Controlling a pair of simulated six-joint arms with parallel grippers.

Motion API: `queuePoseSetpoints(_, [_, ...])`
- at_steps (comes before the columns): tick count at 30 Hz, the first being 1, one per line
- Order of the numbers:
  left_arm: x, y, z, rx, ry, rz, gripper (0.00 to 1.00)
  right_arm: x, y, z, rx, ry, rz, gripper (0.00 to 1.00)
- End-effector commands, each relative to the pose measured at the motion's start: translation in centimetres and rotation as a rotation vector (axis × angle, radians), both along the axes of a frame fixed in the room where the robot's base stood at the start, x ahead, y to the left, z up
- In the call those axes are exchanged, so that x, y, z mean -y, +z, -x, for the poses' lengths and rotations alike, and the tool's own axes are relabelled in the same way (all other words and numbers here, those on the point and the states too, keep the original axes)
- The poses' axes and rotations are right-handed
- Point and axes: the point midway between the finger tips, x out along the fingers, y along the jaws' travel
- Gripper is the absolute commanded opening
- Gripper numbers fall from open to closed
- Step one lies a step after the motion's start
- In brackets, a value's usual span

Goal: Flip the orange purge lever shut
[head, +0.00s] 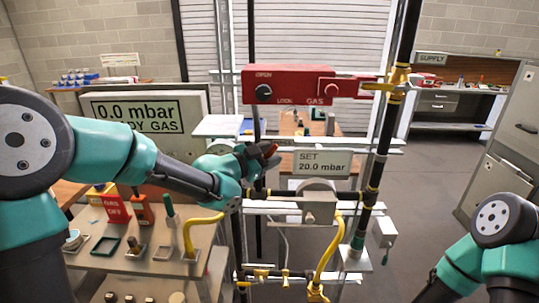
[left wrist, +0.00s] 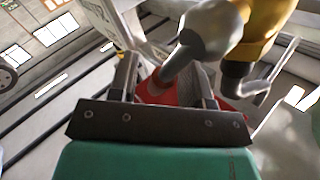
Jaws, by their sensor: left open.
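My left gripper (head: 262,156) reaches in from the left to the pipe frame, below the red panel. In the left wrist view its two fingers (left wrist: 165,68) stand apart. An orange-red piece (left wrist: 152,91), which looks like the purge lever, lies between or just beyond them. A grey round-ended part (left wrist: 211,30) crosses in front of it. In the head view a small orange-red bit (head: 270,150) shows at the fingertips, and the gripper hides the rest. I cannot tell whether the fingers touch it. My right arm shows at the lower right, its gripper out of view.
The red gas panel (head: 312,86) with a black knob is above my left gripper. The "SET 20.0 mbar" sign (head: 322,162) and a yellow-banded vertical pipe (head: 382,140) are to its right. A yellow hose (head: 327,245) hangs below. The floor (head: 425,185) at right is clear.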

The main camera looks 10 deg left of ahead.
Motion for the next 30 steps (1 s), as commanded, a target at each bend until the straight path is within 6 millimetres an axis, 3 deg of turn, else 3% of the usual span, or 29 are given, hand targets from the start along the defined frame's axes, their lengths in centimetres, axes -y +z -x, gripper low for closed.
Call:
queuePoseSetpoints(8, [0.11, 0.03, -0.12, 0.001, 0.000, 0.000, 0.45, 0.00, 0.00, 0.00, 0.000, 0.000, 0.000, 0.45])
queuePoseSetpoints(22, [0.10, 0.04, -0.09, 0.001, 0.000, 0.000, 0.02, 0.00, 0.00, 0.00, 0.000, 0.000, 0.000, 0.45])
queuePoseSetpoints(30, [0.10, 0.02, -0.08, 0.001, 0.000, 0.000, 0.00, 0.00, 0.00, 0.00, 0.000, 0.000, 0.000, 0.45])
